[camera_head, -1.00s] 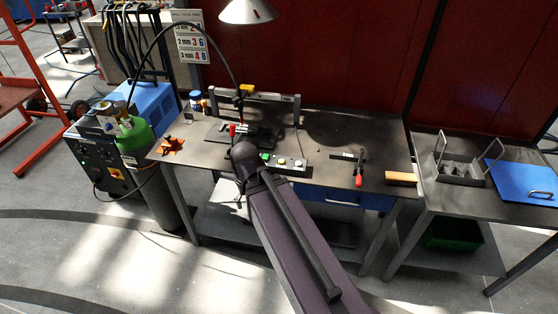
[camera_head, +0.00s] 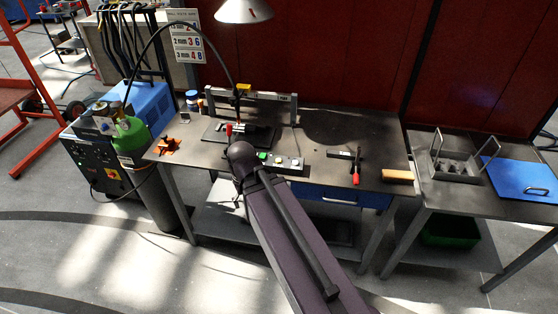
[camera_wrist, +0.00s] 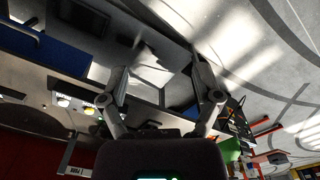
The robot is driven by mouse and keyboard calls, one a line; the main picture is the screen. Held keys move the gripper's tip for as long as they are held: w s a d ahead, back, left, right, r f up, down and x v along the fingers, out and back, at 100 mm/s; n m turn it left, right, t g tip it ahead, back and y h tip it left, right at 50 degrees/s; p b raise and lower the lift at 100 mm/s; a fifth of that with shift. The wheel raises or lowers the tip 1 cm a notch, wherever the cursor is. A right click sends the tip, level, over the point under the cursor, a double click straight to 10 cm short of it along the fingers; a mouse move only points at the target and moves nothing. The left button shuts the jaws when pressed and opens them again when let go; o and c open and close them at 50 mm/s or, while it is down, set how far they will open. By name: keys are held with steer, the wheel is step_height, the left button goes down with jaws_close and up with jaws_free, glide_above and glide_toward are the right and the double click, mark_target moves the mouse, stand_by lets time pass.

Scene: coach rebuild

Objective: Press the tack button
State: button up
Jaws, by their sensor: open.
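A dark control panel (camera_head: 290,166) lies at the front edge of the welding bench. A green button (camera_head: 263,156) and pale round buttons (camera_head: 281,161) show on it; the labels are too small to read, so I cannot tell which is the tack button. In the wrist view, lit pale buttons (camera_wrist: 63,101) show left of my gripper. My gripper (camera_wrist: 166,78) is open and empty, its fingers spread over the bench front and floor, apart from the buttons. In the head view my arm hides the gripper and part of the panel's left side.
A clamping fixture (camera_head: 240,133) stands behind the panel. A red-handled clamp (camera_head: 356,170) and a wooden-handled brush (camera_head: 397,176) lie to the right on the bench (camera_head: 325,138). An orange part (camera_head: 167,146) sits at left. A green gas cylinder (camera_head: 131,136) stands beyond the left edge.

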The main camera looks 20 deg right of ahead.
jaws_close()
stand_by(1.3)
